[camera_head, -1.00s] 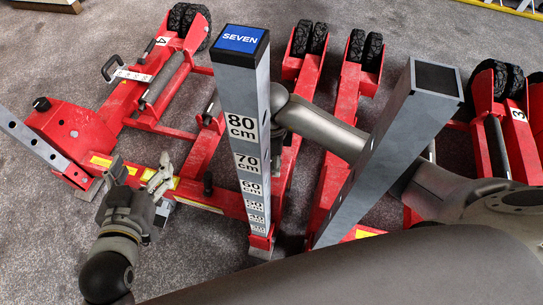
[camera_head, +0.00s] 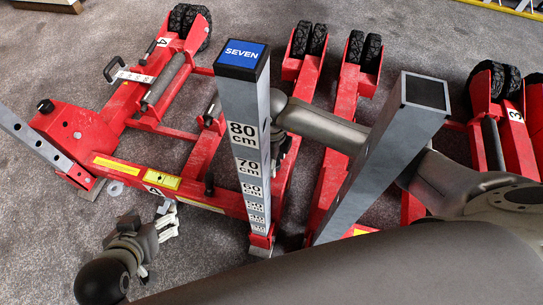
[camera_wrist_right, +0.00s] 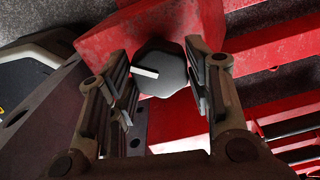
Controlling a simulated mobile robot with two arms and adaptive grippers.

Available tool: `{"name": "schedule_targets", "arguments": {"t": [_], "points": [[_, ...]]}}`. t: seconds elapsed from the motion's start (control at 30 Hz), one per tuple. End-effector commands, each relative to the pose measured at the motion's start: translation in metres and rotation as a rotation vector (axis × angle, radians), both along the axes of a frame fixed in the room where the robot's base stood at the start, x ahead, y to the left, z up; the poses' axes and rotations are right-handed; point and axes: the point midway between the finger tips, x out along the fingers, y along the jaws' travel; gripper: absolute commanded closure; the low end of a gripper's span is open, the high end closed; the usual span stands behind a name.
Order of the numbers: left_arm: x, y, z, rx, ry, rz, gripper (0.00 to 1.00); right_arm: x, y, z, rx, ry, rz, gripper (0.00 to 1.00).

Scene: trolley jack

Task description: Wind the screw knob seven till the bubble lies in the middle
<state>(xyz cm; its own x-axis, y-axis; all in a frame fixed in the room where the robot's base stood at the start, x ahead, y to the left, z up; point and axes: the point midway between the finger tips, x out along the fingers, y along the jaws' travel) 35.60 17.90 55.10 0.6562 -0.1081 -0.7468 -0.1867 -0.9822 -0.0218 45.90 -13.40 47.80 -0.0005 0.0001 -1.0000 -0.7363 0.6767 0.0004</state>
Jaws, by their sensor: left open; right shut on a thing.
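The post with the blue SEVEN cap (camera_head: 242,53) stands upright in the head view and carries a centimetre scale. In the right wrist view a black lobed knob (camera_wrist_right: 165,69) with a white pointer mark sits by a red block. My right gripper (camera_wrist_right: 157,60) has its fingers on both sides of this knob and is shut on it. In the head view the post and my arm largely hide that grip. My left gripper (camera_head: 165,221) is open and empty above the floor at lower left. I cannot make out a bubble in either view.
Red jack frames (camera_head: 196,165) with black wheels (camera_head: 190,24) spread over the grey carpet. A second grey post (camera_head: 390,150) leans across the view at right. A small pale disc (camera_head: 115,188) lies by the frame at left. Bare carpet (camera_head: 45,240) shows at lower left.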

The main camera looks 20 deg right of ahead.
Motion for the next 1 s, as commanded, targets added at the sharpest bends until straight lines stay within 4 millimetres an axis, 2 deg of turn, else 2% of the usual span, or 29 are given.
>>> {"name": "schedule_targets", "arguments": {"t": [0.13, 0.4, 0.43, 0.6, 0.9, 1.0], "points": [[-0.0074, 0.0027, -0.004, 0.009, 0.04, 0.004, 0.25, 0.0003, -0.0004, 0.0005, 0.0, 0.0, -0.027, 0.77], [-0.0077, 0.0028, -0.0045, 0.01, 0.042, 0.004, 0.25, 0.0004, -0.0003, 0.0003, 0.0, 0.0, -0.028, 0.77], [-0.0077, 0.0028, -0.0045, 0.01, 0.042, 0.004, 0.25, 0.0004, -0.0003, 0.0003, 0.0, 0.0, -0.028, 0.52], [-0.0076, 0.0027, -0.0045, 0.009, 0.042, 0.003, 0.25, 0.0003, -0.0003, 0.0003, 0.0, 0.0, -0.027, 0.32], [-0.0071, 0.0028, -0.0042, 0.009, 0.039, 0.004, 0.25, 0.0003, -0.0001, 0.0007, 0.0, 0.0, -0.026, 0.32], [-0.0069, 0.0028, -0.0042, 0.009, 0.039, 0.004, 0.25, 0.001, 0.0, 0.0066, 0.001, -0.002, -0.026, 0.32]]}}
